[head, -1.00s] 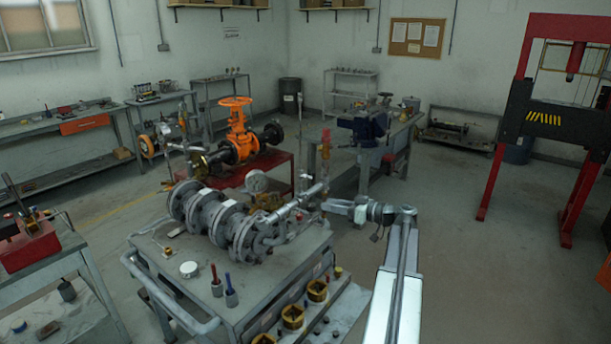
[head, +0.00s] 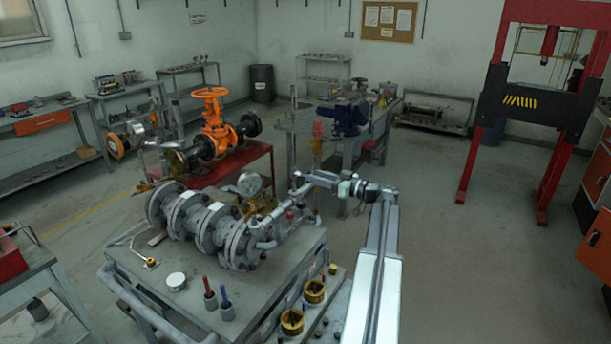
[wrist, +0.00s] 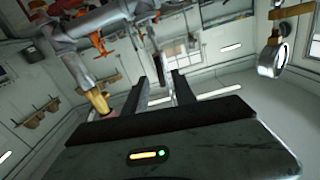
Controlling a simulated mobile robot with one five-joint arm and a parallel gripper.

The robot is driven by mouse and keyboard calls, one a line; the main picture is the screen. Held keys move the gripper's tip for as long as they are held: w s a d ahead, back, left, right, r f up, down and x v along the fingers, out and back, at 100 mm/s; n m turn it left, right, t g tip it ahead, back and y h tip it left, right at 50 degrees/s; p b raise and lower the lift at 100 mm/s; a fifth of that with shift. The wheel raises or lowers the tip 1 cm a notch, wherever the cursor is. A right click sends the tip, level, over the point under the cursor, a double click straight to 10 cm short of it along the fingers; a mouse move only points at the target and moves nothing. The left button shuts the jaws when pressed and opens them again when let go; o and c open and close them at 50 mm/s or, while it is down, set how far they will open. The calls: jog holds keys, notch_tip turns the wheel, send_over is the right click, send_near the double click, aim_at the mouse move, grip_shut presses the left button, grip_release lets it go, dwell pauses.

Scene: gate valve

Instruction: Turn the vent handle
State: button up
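The metal pipe assembly with flanges (head: 205,225) lies on the grey cart. My gripper (head: 299,178) is at the assembly's far right end, beside the upright pipework there. In the wrist view my gripper (wrist: 162,90) has its two dark fingers apart. A slim dark bar (wrist: 159,68) shows between the fingers and leads up towards the pipe; it may be the vent handle. I cannot tell whether a finger touches it. In the head view the handle is too small to make out.
A round gauge (head: 249,184) stands on the assembly and also shows in the wrist view (wrist: 272,58). An orange gate valve (head: 213,125) sits on a red stand behind. A workbench with a blue vise (head: 348,115) is beyond my gripper.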

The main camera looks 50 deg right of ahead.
aim_at(309, 183)
jog(key=x, duration=0.3)
jog(key=shift+w+a, duration=0.15)
jog(key=shift+w, duration=0.15)
jog(key=shift+a, duration=0.1)
grip_shut()
